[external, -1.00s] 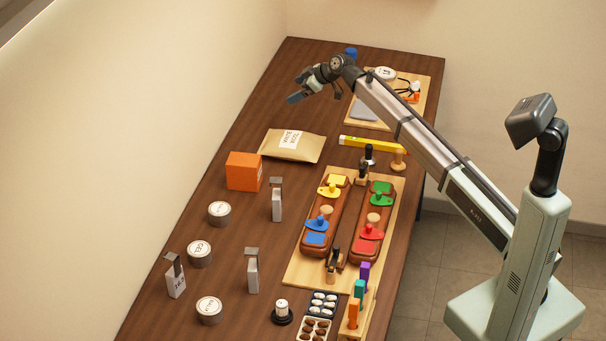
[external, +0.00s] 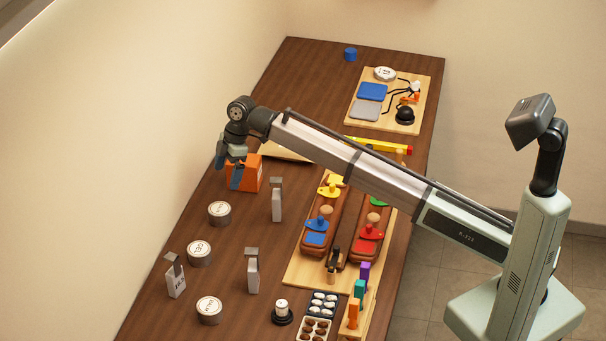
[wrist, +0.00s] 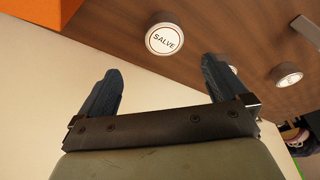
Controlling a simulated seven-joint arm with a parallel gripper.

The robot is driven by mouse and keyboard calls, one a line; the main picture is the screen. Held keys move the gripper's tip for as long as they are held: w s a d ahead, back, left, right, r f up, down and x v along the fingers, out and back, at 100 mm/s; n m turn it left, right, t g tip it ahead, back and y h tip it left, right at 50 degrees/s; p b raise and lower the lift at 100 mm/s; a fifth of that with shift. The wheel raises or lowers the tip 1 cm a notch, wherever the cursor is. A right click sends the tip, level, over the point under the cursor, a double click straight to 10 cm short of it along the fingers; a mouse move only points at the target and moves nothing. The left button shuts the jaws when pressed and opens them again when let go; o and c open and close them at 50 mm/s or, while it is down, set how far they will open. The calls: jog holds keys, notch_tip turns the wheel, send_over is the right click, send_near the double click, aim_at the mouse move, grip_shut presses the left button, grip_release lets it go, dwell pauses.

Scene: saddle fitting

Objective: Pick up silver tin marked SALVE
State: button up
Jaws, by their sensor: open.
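The silver tin marked SALVE (wrist: 165,39) shows in the wrist view, round with a white lid, standing on the brown table just beyond my fingertips. In the external view it appears to be the tin (external: 219,213) nearest the orange box, though its label is too small to read there. My gripper (external: 229,172) is open and empty, over the wall side of the table by the orange box. In the wrist view my open fingers (wrist: 161,68) point toward the tin, apart from it.
The orange box (external: 243,172) is close to my gripper and partly hidden by it. Two more silver tins (external: 199,253) (external: 209,310) stand farther toward the front. Upright grey-topped packs (external: 277,204) (external: 253,275) stand to their right. The wall runs close along the left.

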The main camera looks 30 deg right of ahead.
aim_at(220, 208)
jog(key=x, duration=1.4)
jog(key=shift+s, duration=0.35)
jog(key=shift+c, duration=0.3)
jog(key=shift+r, duration=0.1)
jog(key=c, duration=1.1)
